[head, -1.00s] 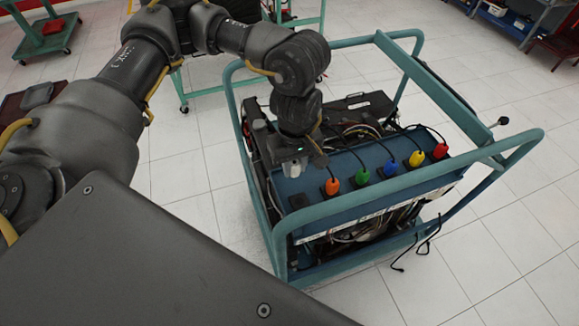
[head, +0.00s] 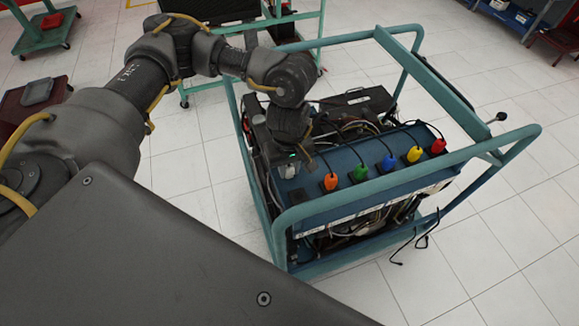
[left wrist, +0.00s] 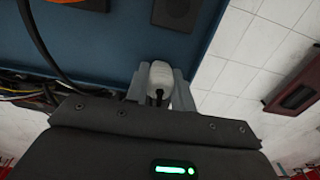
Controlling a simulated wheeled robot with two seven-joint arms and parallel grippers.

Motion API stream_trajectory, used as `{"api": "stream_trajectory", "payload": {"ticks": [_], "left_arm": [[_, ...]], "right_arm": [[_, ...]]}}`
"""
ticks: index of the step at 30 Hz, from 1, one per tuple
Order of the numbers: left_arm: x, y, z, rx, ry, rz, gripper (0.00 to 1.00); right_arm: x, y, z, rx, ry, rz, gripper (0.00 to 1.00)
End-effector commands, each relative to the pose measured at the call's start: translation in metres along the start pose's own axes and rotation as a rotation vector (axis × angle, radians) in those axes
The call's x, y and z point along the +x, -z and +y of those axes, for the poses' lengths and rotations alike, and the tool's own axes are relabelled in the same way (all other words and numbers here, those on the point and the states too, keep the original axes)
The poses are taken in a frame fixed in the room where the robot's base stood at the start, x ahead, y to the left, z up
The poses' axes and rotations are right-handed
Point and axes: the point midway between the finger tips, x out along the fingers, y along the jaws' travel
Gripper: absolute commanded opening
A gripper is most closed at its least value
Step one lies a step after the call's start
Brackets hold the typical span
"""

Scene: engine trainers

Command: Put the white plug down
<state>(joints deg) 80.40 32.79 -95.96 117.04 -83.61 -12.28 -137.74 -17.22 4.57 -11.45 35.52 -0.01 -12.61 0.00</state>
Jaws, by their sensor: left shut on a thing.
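The white plug (left wrist: 160,80) is between the fingers of my left gripper (left wrist: 160,92) in the left wrist view, with a dark cable end at its near side. In the head view, the white plug (head: 288,171) shows just under my left gripper (head: 286,164), at the left end of the blue panel (head: 345,160). The gripper is shut on it. I cannot tell whether the plug touches the panel. My right gripper is not in view.
Orange (head: 330,181), green (head: 360,173), blue (head: 388,163), yellow (head: 414,154) and red (head: 438,146) plugs stand in a row on the panel. A teal tube frame (head: 395,176) surrounds the engine trainer. Open tiled floor lies to the right.

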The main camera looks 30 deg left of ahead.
Motion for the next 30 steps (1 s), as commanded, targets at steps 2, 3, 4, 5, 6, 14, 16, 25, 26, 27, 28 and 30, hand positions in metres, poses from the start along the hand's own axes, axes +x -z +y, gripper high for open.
{"api": "stream_trajectory", "payload": {"ticks": [2,3,4,5,6,14,16,25,26,27,28,30], "left_arm": [[0.004,0.0,0.0,0.0,0.0,0.0,0.0],[0.005,0.0,0.0,0.0,0.0,0.0,0.0],[0.005,0.0,0.0,0.0,0.0,0.0,0.0],[0.004,0.0,0.0,0.0,0.0,0.0,0.28],[0.003,0.0,0.0,0.0,0.0,0.0,0.34],[0.003,0.0,0.0,0.0,0.0,0.0,0.46],[0.003,0.0,0.0,0.0,0.0,0.0,0.46],[-0.025,0.001,0.002,0.003,-0.005,0.004,0.46],[-0.031,0.001,0.001,0.004,-0.005,0.005,0.46],[-0.04,0.001,0.002,0.003,-0.006,0.005,0.46],[-0.046,0.001,0.002,0.003,-0.007,0.005,0.46],[-0.061,0.001,0.001,0.002,-0.005,0.005,0.46]], "right_arm": [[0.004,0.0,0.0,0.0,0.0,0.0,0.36],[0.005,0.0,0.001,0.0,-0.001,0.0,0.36],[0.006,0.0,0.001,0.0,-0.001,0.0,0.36],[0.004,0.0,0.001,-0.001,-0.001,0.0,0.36],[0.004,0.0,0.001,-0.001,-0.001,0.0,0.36],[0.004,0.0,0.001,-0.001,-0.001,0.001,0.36],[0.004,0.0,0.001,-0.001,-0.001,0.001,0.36],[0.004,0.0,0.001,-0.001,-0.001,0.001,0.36],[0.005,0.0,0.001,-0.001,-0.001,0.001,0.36],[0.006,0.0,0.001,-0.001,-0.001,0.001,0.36],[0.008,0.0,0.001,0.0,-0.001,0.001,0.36],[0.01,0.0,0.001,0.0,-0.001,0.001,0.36]]}}
